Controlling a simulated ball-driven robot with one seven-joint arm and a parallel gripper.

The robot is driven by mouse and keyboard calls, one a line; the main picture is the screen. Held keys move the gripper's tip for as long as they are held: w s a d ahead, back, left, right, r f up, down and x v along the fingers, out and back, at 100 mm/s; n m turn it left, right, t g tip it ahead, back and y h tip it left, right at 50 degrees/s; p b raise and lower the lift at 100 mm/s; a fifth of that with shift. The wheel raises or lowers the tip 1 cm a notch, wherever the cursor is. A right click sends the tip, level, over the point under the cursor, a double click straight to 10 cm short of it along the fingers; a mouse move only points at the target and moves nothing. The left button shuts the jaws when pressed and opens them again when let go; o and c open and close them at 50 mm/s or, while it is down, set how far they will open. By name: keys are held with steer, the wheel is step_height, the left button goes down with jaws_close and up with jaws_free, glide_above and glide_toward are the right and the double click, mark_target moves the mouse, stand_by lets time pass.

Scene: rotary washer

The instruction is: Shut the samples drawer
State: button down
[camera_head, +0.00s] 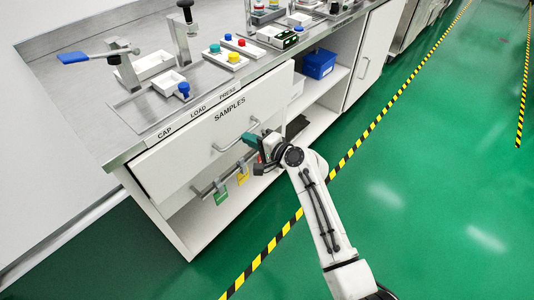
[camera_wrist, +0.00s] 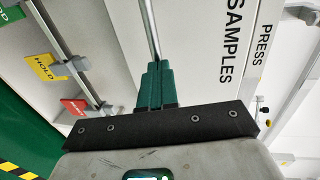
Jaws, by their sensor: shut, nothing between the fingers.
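The samples drawer (camera_head: 205,150) has a white front marked SAMPLES, below the counter edge at the left of the head view. Its front also shows in the wrist view (camera_wrist: 205,25). I cannot tell clearly how far it stands out. Its metal bar handle (camera_head: 228,143) runs along the front and also shows in the wrist view (camera_wrist: 151,30). My gripper (camera_head: 254,138) is at the right end of the handle. In the wrist view its green fingers (camera_wrist: 156,68) are together, with the handle bar just beyond their tips. Whether they touch it is unclear.
Below the drawer is a rail (camera_head: 208,188) with hanging tags, including a green tag (camera_head: 221,193) and a yellow tag (camera_head: 243,172). A blue bin (camera_head: 319,64) sits on the open shelf to the right. The counter holds several fixtures. Green floor lies clear in front.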

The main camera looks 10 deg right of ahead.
steer(key=shift+w+a+r+b, duration=0.1)
steer(key=shift+w+a+b, duration=0.1)
steer(key=shift+w+a, duration=0.25)
steer(key=shift+w+a+r+b, duration=0.15)
steer(key=shift+w+a, duration=0.1)
steer(key=shift+w, duration=0.3)
steer(key=shift+s, duration=0.1)
